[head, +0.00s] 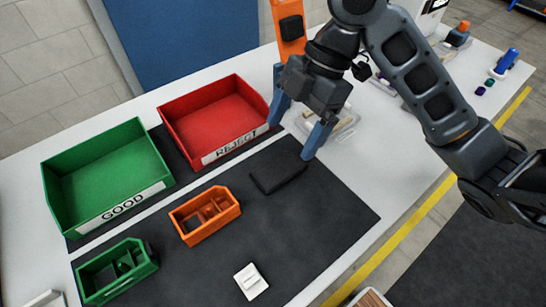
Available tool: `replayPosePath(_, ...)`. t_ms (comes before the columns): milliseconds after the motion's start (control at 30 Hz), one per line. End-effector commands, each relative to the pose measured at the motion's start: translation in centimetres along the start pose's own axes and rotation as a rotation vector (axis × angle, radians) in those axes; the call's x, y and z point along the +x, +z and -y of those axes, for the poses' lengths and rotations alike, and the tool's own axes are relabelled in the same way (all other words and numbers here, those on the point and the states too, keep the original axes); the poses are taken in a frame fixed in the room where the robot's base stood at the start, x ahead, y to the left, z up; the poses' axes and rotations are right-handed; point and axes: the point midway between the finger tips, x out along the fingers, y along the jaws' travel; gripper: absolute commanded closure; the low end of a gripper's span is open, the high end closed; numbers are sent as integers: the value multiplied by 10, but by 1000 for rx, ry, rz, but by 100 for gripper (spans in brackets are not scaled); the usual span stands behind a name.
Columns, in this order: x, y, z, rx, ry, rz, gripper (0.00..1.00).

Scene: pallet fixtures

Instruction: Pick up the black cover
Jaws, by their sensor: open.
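The black cover (278,171) is a flat dark rectangle lying on the black mat, below the red bin. My gripper (293,131) has two blue fingers spread wide apart. It is empty and appears above the cover's upper edge in the head view, with one finger toward the red bin and the other right of the cover. Its exact height above the cover is hard to tell. Nothing hides most of the cover.
A red REJECT bin (238,147) and a green GOOD bin (130,200) stand behind. An orange fixture (209,231), a green fixture (92,292) and a white part (251,281) sit on the black mat (325,215). The mat's right side is free.

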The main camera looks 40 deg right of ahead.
Motion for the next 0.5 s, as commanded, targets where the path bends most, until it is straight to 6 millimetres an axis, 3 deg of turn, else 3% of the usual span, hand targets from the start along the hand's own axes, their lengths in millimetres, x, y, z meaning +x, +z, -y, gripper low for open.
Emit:
replayPosePath(133, 5, 8, 5, -7, -24, 21, 13)
replayPosePath(500, 45, 8, 5, -4, -22, 17, 13)
